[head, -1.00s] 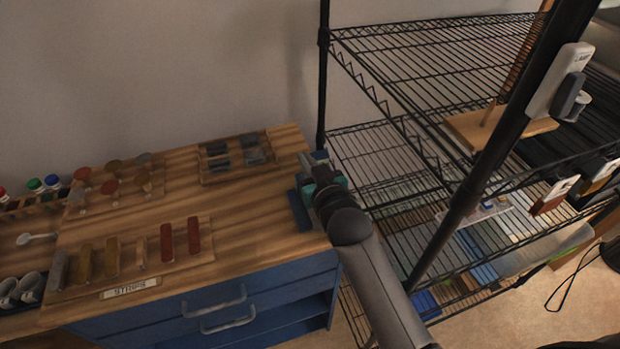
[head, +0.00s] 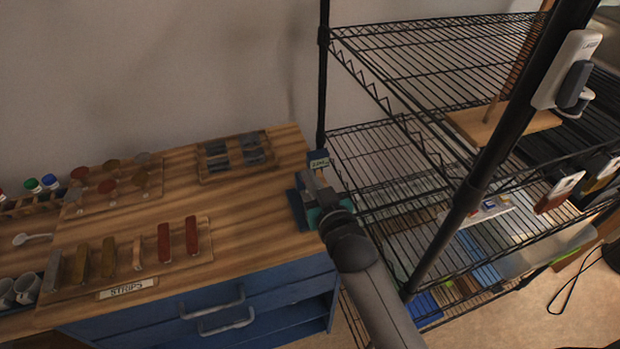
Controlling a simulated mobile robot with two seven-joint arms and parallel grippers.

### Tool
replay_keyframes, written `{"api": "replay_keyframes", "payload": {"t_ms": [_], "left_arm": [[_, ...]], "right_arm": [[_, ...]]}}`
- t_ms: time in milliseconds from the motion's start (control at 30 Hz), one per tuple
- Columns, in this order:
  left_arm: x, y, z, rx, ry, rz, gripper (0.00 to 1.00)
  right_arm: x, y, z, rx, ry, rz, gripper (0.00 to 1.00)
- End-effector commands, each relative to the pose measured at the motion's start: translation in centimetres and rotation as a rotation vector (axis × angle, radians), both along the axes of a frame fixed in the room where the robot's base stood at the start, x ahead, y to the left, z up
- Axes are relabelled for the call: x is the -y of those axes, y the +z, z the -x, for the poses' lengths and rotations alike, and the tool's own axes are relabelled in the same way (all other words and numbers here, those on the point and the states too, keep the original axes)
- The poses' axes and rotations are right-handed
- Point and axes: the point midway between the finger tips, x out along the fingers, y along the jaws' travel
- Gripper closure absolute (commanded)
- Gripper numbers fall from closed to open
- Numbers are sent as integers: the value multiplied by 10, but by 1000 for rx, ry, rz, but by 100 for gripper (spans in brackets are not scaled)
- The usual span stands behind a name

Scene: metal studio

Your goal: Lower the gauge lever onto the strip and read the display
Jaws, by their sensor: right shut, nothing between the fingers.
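The gauge (head: 298,210) is a blue device at the right end of the wooden bench top. Its small pale display (head: 319,163) shows at the back, with dark marks too small to read. My right gripper (head: 309,181) is shut and empty, over the gauge and in front of the display. It hides most of the gauge, so I cannot make out the lever or any strip under it. Several metal strips (head: 108,258) in grey, brown, copper and red stand in a row on a board at the left. My left gripper is not in view.
A black wire shelf (head: 400,150) stands close to the right of the bench, with its post near the gauge. A board of dark pieces (head: 235,157) lies at the back. The bench between strips and gauge is clear.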

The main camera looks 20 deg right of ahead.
Motion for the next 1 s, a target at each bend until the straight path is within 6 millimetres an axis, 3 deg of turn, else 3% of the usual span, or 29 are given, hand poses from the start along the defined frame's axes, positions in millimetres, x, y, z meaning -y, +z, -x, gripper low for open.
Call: {"api": "replay_keyframes", "payload": {"t_ms": [367, 800, 1000], "left_arm": [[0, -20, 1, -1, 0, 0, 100], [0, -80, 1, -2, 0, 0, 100], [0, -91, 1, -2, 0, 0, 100]], "right_arm": [[0, -10, 5, 75, 0, -2, 100], [1, -34, 16, 322, -1, -11, 100], [1, -38, 19, 404, -1, -14, 100]]}}
